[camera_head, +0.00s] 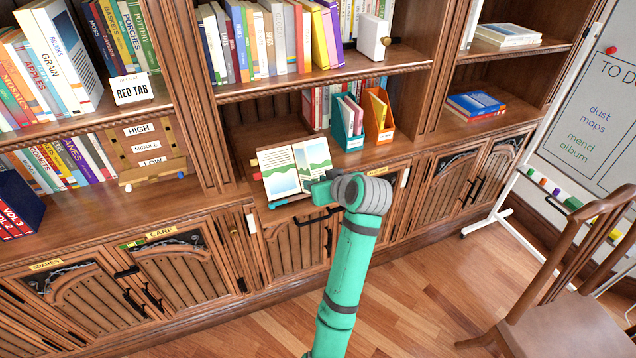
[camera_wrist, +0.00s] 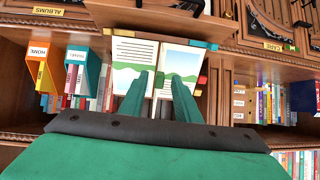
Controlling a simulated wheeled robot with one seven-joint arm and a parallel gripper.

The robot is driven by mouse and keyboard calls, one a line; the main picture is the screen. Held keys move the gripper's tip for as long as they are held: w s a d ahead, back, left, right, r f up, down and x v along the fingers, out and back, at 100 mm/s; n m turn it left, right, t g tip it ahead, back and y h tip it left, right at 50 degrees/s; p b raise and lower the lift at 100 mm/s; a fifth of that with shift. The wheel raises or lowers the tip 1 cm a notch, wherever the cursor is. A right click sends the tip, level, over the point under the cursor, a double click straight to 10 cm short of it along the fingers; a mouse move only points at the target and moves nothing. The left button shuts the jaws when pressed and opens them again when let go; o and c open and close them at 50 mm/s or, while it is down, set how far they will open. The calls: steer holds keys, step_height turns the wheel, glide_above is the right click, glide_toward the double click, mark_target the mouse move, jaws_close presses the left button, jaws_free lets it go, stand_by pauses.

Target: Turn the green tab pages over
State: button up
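An open book (camera_head: 293,168) with lined text and green landscape pictures leans on the lower shelf. Which tab is the green one is too small to tell surely. My gripper (camera_head: 318,190) is at the book's lower right in the head view. In the wrist view my gripper (camera_wrist: 159,76) has its two green fingers apart, in front of the pages. Contact with a page cannot be told.
A teal file box (camera_head: 347,128) and an orange file box (camera_head: 378,118) stand right of the book. A sign reading RED TAB (camera_head: 131,89) is on the upper left shelf. A wooden HIGH/MIDDLE/LOW board (camera_head: 145,152) stands left. A chair (camera_head: 560,320) is at the lower right.

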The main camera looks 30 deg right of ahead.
steer(key=shift+s+r, duration=0.1)
steer(key=shift+r, duration=0.05)
steer(key=v, duration=1)
steer(key=shift+s, duration=0.25)
